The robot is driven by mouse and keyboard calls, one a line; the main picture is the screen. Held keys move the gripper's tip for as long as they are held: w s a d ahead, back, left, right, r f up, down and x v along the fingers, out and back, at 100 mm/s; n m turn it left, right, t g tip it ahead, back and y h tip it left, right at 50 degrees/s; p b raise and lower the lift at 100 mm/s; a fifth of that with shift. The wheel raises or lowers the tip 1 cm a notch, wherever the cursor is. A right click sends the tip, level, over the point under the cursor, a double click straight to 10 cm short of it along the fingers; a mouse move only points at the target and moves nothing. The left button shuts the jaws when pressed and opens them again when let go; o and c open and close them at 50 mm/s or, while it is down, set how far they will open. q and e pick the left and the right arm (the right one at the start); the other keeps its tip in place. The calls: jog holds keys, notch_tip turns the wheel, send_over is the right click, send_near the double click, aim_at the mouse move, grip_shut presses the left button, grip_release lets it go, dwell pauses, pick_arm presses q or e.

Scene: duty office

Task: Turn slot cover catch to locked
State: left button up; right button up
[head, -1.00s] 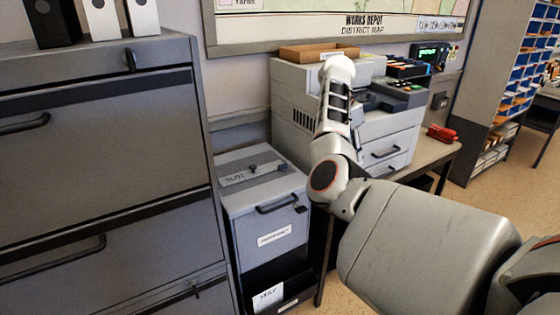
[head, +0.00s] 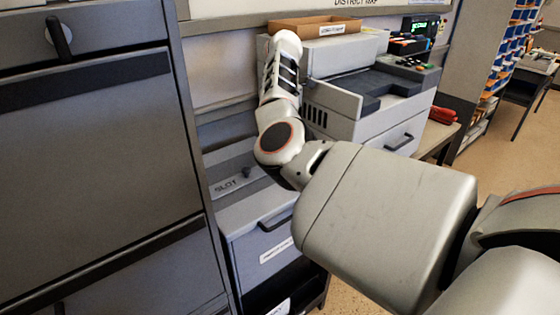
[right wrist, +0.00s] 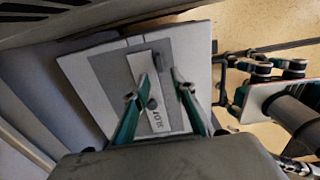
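The slot cover is a pale strip marked SLOT (head: 226,187) on top of a grey cabinet; it also shows in the right wrist view (right wrist: 158,118). A small dark knob (right wrist: 152,103) sits on it and shows in the head view (head: 247,172). In the right wrist view my right gripper (right wrist: 159,77) is open, its teal fingers on either side of the strip, with nothing between them gripped. My arm hides the gripper and part of the cabinet top in the head view. Teal and black parts (right wrist: 272,70) at the right look like my left gripper; its opening is unclear.
A tall grey cabinet (head: 90,170) stands close on the left. A grey office machine (head: 350,105) with a cardboard tray (head: 290,27) on it stands behind my arm. The slot cabinet's front handle (head: 275,222) sticks out. Floor is clear at the right.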

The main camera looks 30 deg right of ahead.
notch_tip(320, 180, down, 7)
jog(key=shift+r+b, duration=0.15)
jog(key=shift+b, duration=0.45)
jog(key=shift+w+f, duration=0.1)
jog(key=shift+f, duration=0.55)
pick_arm(q)
jog(key=shift+w+a, duration=0.3)
jog(key=shift+w, duration=0.6)
pick_arm(e)
jog(key=shift+f, duration=0.1)
pick_arm(q)
jog(key=shift+s+f, duration=0.15)
jog(key=shift+s+d+f, duration=0.1)
jog(key=shift+s+f, duration=0.05)
jog(key=shift+s, duration=0.1)
pick_arm(e)
grip_shut()
